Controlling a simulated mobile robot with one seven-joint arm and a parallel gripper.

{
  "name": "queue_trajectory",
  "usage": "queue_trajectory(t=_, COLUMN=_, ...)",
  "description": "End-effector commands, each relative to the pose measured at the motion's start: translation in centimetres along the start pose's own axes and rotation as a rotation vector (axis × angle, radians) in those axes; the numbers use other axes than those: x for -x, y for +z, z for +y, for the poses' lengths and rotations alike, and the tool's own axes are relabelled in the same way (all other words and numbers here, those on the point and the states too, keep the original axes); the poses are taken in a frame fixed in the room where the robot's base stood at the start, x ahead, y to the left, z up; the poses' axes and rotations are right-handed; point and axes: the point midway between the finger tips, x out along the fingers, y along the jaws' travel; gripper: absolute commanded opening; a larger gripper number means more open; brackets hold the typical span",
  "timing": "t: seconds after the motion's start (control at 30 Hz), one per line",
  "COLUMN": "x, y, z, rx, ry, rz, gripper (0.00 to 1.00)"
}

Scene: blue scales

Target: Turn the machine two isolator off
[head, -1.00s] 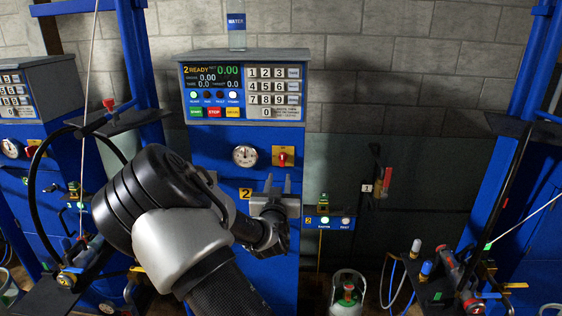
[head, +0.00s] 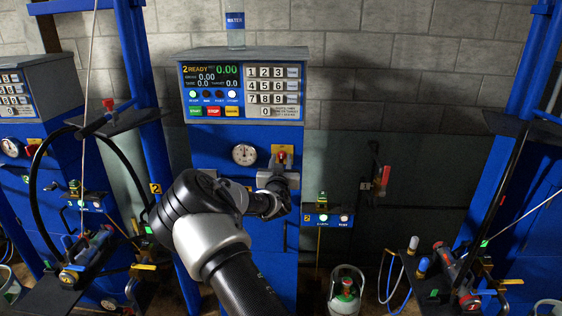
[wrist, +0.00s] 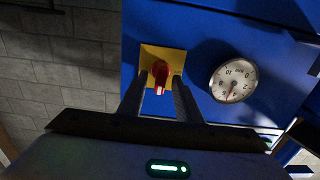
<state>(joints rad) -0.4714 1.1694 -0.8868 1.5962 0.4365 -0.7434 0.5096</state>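The machine two isolator is a red rotary knob on a yellow plate (head: 274,150), on the blue front of machine 2 beside the round gauge. In the wrist view the red knob (wrist: 161,73) shows on its yellow plate (wrist: 149,53), its handle running roughly up and down the picture. My gripper (wrist: 163,84) is open, with one dark finger on each side of the knob's lower part. I cannot tell whether the fingers touch it. In the head view my gripper (head: 280,168) is just in front of the plate and partly covers its lower part.
The gauge (head: 244,154) is close left of the isolator; it also shows in the wrist view (wrist: 233,82). The keypad and display panel (head: 243,90) is above. A small switch box (head: 327,219) is at lower right. A blue frame post (head: 158,120) stands left of the machine.

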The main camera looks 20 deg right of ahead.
Motion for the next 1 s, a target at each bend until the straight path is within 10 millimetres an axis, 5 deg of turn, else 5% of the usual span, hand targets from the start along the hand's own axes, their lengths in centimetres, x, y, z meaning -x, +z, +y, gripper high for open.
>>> queue_trajectory(t=0.07, x=0.02, y=-0.01, z=-0.01, rx=0.000, ry=0.000, rz=0.000, gripper=0.28)
queue_trajectory(t=0.23, x=0.03, y=-0.02, z=-0.02, rx=0.000, ry=0.000, rz=0.000, gripper=0.00)
queue_trajectory(t=0.67, x=0.04, y=0.24, z=-0.11, rx=0.062, ry=-0.001, rz=0.003, gripper=0.00)
queue_trajectory(t=1.0, x=0.05, y=0.63, z=-0.30, rx=0.316, ry=-0.001, rz=0.004, gripper=0.00)
